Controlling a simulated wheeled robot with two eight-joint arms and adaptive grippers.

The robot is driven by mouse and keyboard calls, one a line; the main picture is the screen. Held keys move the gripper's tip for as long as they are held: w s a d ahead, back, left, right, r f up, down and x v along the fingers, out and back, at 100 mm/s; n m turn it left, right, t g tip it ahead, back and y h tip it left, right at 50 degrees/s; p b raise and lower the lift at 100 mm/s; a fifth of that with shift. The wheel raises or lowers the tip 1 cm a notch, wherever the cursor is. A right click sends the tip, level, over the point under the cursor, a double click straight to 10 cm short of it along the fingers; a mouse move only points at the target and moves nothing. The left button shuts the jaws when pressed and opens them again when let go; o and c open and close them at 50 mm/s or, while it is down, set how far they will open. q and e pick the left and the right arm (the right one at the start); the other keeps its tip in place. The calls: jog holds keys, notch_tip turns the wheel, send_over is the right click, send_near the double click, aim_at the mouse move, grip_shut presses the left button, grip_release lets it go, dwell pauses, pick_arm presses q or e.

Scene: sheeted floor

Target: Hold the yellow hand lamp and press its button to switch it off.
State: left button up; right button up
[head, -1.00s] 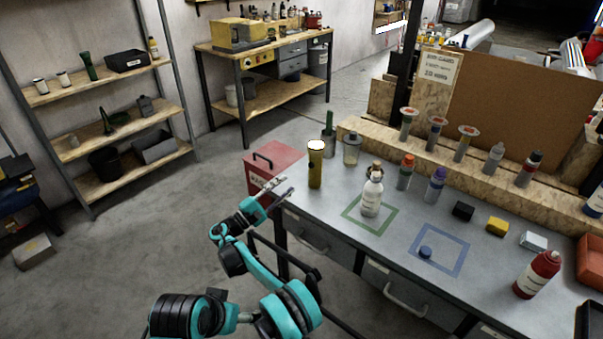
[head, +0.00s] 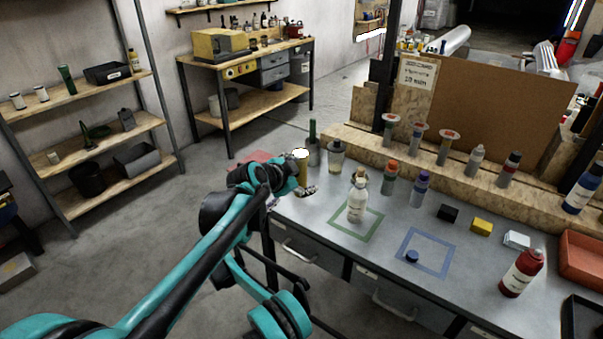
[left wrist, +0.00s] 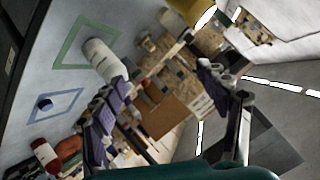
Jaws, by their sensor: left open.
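The yellow hand lamp (head: 303,172) stands upright at the left end of the workbench, its top glowing white. My left arm hides part of it. In the left wrist view the lamp (left wrist: 193,9) shows at the top edge, its lit end toward the right, beyond the fingers. My left gripper (head: 304,191) is close beside the lamp, in front of it. In the left wrist view the gripper (left wrist: 158,82) has its fingers wide apart with nothing between them. The lamp's button cannot be made out. My right gripper is in neither view.
A red box (head: 258,156) is mostly hidden behind my left arm. A white bottle (head: 358,203) stands in the green square. The bench front around the blue square (head: 438,238) is mostly clear.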

aim_at(301, 163)
pick_arm(q)
jog(key=w+d+r+n+t, duration=0.1)
jog(key=w+d+n+t, duration=0.4)
jog(key=w, duration=0.4)
jog(key=a+f+n+t+y, duration=0.1)
jog(key=f+n+y, duration=0.1)
jog(key=n, duration=0.1)
jog(key=w+a+f+n+y, duration=0.1)
jog(key=a+f+n+y, duration=0.1)
jog(key=f+n, duration=0.1)
jog(key=a+f+n+t+y, duration=0.1)
jog(key=a+f+n+y, duration=0.1)
jog(key=n, duration=0.1)
jog(key=shift+w+f+t+y, duration=0.2)
jog(key=shift+f+t+y, duration=0.1)
jog(key=shift+f+y, duration=0.1)
jog(key=shift+w+a+f+n, duration=0.1)
jog(key=shift+w+f+n, duration=0.05)
jog(key=shift+w+n, duration=0.15)
jog(key=w, duration=0.7)
jog(key=shift+a, duration=0.15)
jog(key=c, duration=1.4)
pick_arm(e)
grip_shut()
